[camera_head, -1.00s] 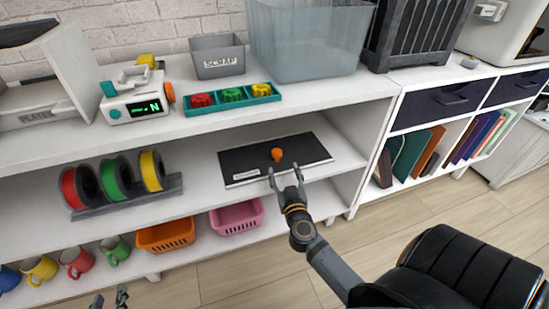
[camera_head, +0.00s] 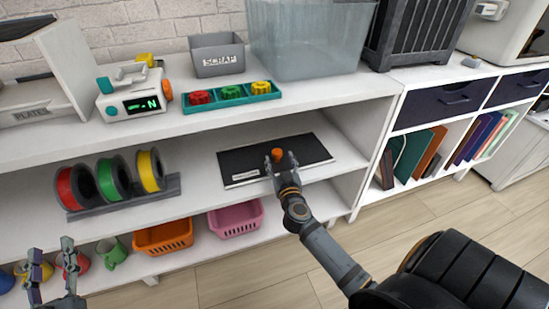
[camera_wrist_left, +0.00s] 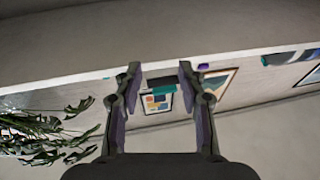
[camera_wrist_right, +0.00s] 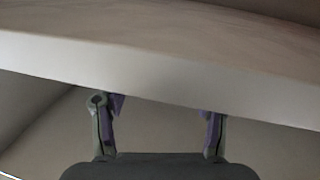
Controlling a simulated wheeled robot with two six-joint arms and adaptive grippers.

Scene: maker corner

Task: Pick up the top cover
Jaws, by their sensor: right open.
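A flat dark panel (camera_head: 240,160) with an orange knob (camera_head: 277,153) and a pale label lies on the middle shelf; it looks like the top cover. My right gripper (camera_head: 280,160) is open, with its fingertips in front of or beside the knob; the head view does not settle whether they touch it. In the right wrist view my right gripper (camera_wrist_right: 163,108) shows spread fingers with nothing between them but a pale shelf edge beyond, and the knob is not visible. My left gripper (camera_head: 51,252) is open and empty at the lower left, in front of the mugs.
The upper board (camera_head: 330,100) overhangs the middle shelf, and a side wall (camera_head: 368,160) closes it on the right. Filament spools (camera_head: 112,180) stand left of the panel. Orange (camera_head: 163,237) and pink (camera_head: 236,219) baskets sit below. A scrap bin (camera_head: 217,57) stands on top.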

